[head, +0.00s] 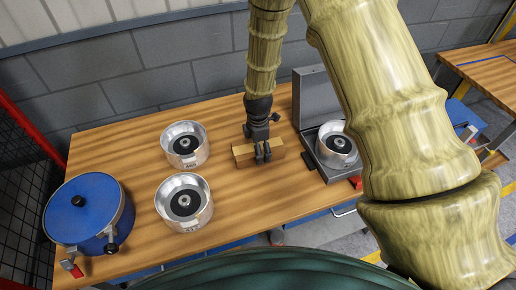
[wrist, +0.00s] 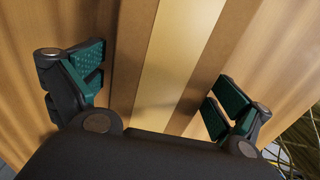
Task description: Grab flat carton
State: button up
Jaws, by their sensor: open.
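The flat carton (head: 243,157) is a small brown box lying on the wooden table, near the middle in the head view. In the wrist view the carton (wrist: 166,60) runs as a band away from me, with a paler strip along its middle. My gripper (head: 262,155) is over the carton's right part in the head view. In the wrist view my gripper (wrist: 160,95) is open, with one green-padded finger to each side of the carton and visible gaps between. How far the fingertips reach down beside it I cannot tell.
Two silver clutch drums (head: 184,145) (head: 184,202) stand left of the carton. A blue lidded pot (head: 85,212) stands at the table's left end. A grey open case (head: 316,95) holding another drum (head: 337,147) is close on the right. Bare wooden table (head: 245,205) lies in front.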

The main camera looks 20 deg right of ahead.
jog(key=shift+f, duration=0.1)
jog(key=c, duration=1.1)
